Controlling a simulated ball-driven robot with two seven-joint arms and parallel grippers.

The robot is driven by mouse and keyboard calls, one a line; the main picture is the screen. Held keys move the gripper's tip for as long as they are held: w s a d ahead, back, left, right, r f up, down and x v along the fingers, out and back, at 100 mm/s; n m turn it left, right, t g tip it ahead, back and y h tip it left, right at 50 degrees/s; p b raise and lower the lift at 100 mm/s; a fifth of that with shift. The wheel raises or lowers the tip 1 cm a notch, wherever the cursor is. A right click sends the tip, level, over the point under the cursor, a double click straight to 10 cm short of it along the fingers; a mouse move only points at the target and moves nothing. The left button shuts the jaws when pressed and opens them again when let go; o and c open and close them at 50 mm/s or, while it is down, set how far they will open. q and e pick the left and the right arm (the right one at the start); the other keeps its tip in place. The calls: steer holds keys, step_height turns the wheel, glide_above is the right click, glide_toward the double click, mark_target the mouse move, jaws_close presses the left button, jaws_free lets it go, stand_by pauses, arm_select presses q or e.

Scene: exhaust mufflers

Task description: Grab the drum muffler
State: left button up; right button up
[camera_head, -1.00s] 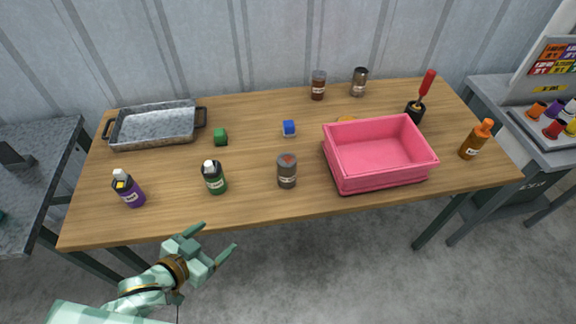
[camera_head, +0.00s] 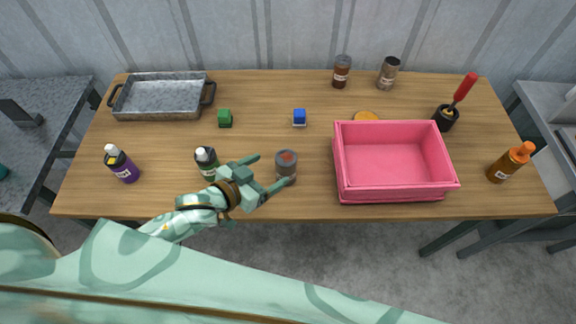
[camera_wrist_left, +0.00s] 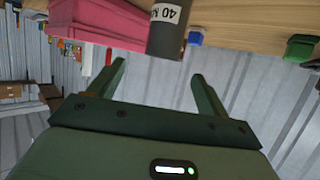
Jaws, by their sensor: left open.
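The likely drum muffler is a grey cylinder (camera_head: 287,160) with a reddish mark on its top, upright near the table's front middle; I cannot be sure of its identity. It also shows in the left wrist view as a dark labelled cylinder (camera_wrist_left: 168,32), just beyond the fingertips and roughly between their lines. My left gripper (camera_head: 276,169) is open and empty at the cylinder's left side; it also shows in the left wrist view (camera_wrist_left: 158,70). Whether a finger touches the cylinder cannot be told. My right gripper is not in view.
A green bottle (camera_head: 206,161) stands close by the left gripper. A pink bin (camera_head: 396,190) is right of the cylinder. A purple bottle (camera_head: 122,164), metal tray (camera_head: 160,108), green block (camera_head: 225,118) and blue block (camera_head: 299,117) are on the table (camera_head: 260,95). Two similar cylinders stand at the back.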

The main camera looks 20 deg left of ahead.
mark_target(282, 162)
arm_select(q)
steer(key=x, duration=0.5)
steer(key=shift+a+b, duration=0.1)
steer(key=shift+b, duration=0.2)
steer(key=shift+w+f, duration=0.1)
steer(key=shift+w, duration=0.1)
steer(key=shift+w+d+f, duration=0.2)
steer(key=shift+w+d, duration=0.05)
steer(key=shift+w, duration=0.05)
steer(key=b+x, duration=0.1)
steer(key=x, duration=0.3)
steer(key=shift+w+a+f, duration=0.1)
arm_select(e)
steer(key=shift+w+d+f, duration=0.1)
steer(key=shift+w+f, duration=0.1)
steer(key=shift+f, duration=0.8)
arm_select(q)
steer(key=c, duration=1.1)
